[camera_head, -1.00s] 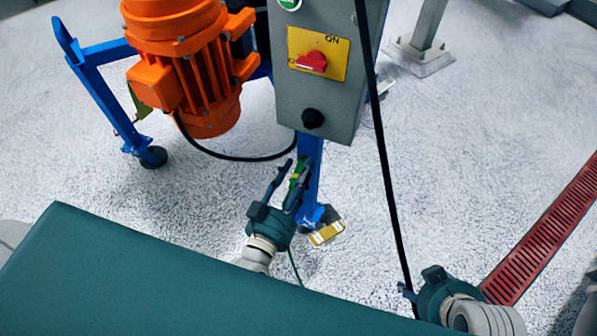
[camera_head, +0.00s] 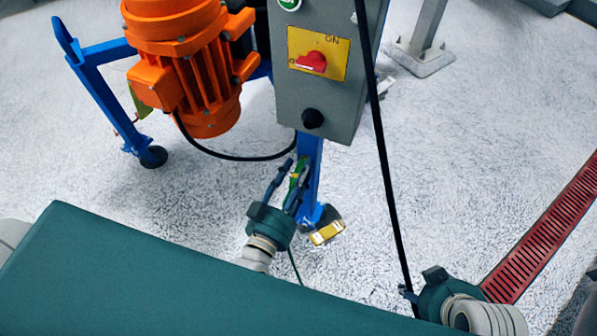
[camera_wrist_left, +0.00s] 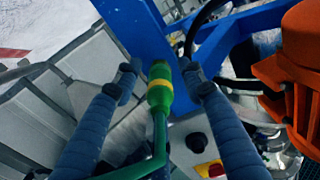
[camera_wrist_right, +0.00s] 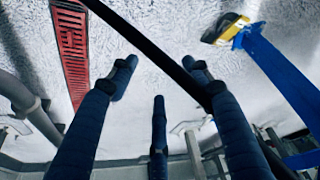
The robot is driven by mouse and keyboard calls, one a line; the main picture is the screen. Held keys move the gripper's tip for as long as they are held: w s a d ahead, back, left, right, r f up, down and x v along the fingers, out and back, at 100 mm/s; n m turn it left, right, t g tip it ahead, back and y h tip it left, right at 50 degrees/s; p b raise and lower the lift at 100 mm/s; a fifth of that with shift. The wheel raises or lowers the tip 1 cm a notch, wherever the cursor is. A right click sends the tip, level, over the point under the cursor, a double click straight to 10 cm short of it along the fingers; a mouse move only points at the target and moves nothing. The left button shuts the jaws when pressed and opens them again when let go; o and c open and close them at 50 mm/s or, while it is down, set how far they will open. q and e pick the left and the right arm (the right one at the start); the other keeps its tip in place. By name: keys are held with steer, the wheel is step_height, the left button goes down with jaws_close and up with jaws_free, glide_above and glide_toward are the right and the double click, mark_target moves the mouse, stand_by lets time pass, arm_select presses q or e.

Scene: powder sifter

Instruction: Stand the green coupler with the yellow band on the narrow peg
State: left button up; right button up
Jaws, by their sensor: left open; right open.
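The green coupler with the yellow band (camera_wrist_left: 160,86) is in the left wrist view, between the two fingers of my left gripper (camera_wrist_left: 160,75). A gap shows on both sides, and a green hose or cable leads from its lower end. In the head view my left gripper (camera_head: 294,172) is open in front of the blue leg, with the green coupler (camera_head: 299,172) partly hidden between its fingers. My right gripper (camera_wrist_right: 159,72) is open and empty in the right wrist view; in the head view it is at the lower right. I cannot make out the narrow peg.
A grey control box (camera_head: 320,85) with a red switch stands above the blue leg (camera_head: 309,165), beside an orange motor (camera_head: 185,70). A black cable (camera_head: 385,180) hangs near my right gripper. The leg's foot has a yellow block (camera_head: 327,233). Pale floor lies to the right.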

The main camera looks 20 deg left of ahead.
mark_target(291, 189)
steer(key=shift+s, duration=0.25)
steer(key=shift+s+d+f+g, duration=0.1)
steer(key=shift+s+d+g, duration=0.15)
steer(key=shift+s+g, duration=0.45)
steer(key=shift+s, duration=0.15)
arm_select(q)
jaws_close()
arm_select(e)
steer(key=shift+t, duration=0.3)
arm_select(q)
steer(key=shift+s+p, duration=0.1)
steer(key=shift+p, duration=0.2)
steer(key=shift+s, duration=0.4)
steer(key=shift+s+a+p, duration=0.15)
steer(key=shift+s+p, duration=0.25)
steer(key=shift+s, duration=0.85)
steer(key=shift+s+a+p, duration=0.15)
steer(key=shift+s+p, duration=0.25)
steer(key=shift+s, duration=0.85)
arm_select(e)
steer(key=shift+r, duration=0.85)
